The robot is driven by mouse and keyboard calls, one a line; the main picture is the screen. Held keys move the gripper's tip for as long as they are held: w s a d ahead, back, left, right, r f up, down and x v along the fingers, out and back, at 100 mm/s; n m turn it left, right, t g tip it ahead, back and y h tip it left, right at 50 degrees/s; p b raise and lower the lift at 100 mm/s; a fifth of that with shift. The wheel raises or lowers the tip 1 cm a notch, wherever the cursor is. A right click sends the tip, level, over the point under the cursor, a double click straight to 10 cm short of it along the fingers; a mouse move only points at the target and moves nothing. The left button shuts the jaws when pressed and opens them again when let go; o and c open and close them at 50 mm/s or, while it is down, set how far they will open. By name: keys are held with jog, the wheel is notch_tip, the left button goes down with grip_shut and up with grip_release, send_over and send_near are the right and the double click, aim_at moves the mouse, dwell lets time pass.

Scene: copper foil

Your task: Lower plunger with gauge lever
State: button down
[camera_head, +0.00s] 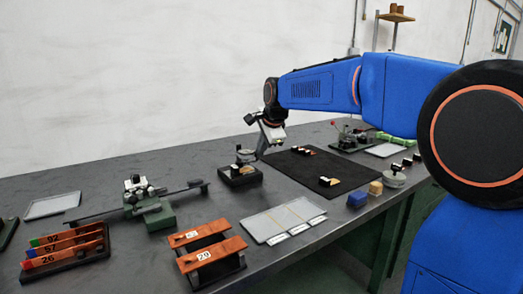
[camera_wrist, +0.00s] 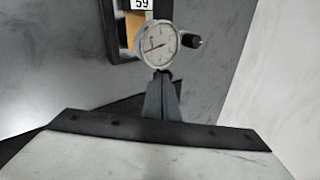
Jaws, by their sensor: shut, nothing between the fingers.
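The dial gauge (camera_wrist: 158,43) has a round white face and a thin needle in the wrist view. A dark knob, perhaps the end of its lever (camera_wrist: 191,41), sticks out to the right of the dial. In the head view the gauge (camera_head: 246,154) stands on a black base (camera_head: 240,176). The plunger cannot be made out. My gripper (camera_wrist: 162,75) is shut and empty, its tips just below the dial in the picture; whether they touch it is unclear. In the head view my gripper (camera_head: 261,155) points down beside the gauge, on its right.
A label marked 59 (camera_wrist: 141,4) and a copper-coloured piece (camera_wrist: 133,30) lie by the gauge. A black mat (camera_head: 310,175) with small pieces is to the right. Orange numbered holders (camera_head: 205,235) and a green-based device (camera_head: 155,215) stand left and in front. A grey tray (camera_head: 275,222) lies nearer.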

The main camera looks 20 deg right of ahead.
jog(key=shift+w+d+n+y, duration=0.2)
jog(key=shift+w+n+y, duration=0.2)
jog(key=shift+n, duration=0.2)
jog(key=shift+w+d+n+y, duration=0.15)
jog(key=shift+w+n+y, duration=0.25)
jog(key=shift+n, duration=0.2)
jog(key=w+n+g+y, duration=0.1)
jog(key=w+n, duration=0.1)
jog(key=n, duration=0.1)
jog(key=shift+w+d+y, duration=0.1)
jog(key=shift+y, duration=0.2)
jog(key=w+n+g+y, duration=0.1)
jog(key=n, duration=0.1)
jog(key=w+a+n+g, duration=0.1)
jog(key=w+n, duration=0.1)
jog(key=shift+n+y, duration=0.3)
jog(key=shift+y, duration=0.1)
jog(key=shift+w+a, duration=0.15)
jog(key=shift+w, duration=0.2)
